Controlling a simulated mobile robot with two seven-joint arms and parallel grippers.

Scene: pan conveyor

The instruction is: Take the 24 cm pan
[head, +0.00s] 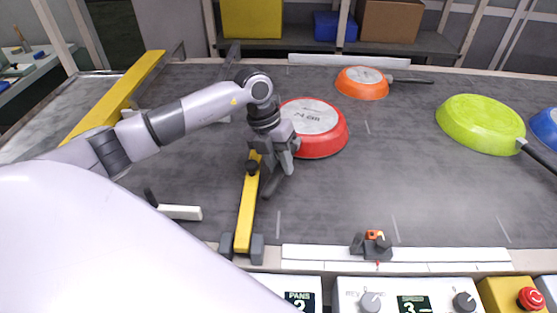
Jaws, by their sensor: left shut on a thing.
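The red pan (338,142) lies bottom up on the dark conveyor belt, left of the middle in the head view. Its pale base carries a label that reads 24 cm. My left gripper (275,170) is at the pan's lower left side and is shut on the pan's handle. A dark end (272,188) sticks out below the fingers. The gripper covers most of the handle. I cannot tell whether the pan touches the belt all round. My right gripper is not in view.
An orange pan (359,91), a green pan (478,126) and a blue pan (546,130) lie farther right on the belt (400,190). A yellow bar (247,213) stands close to my left gripper. A control panel (390,287) runs along the front edge.

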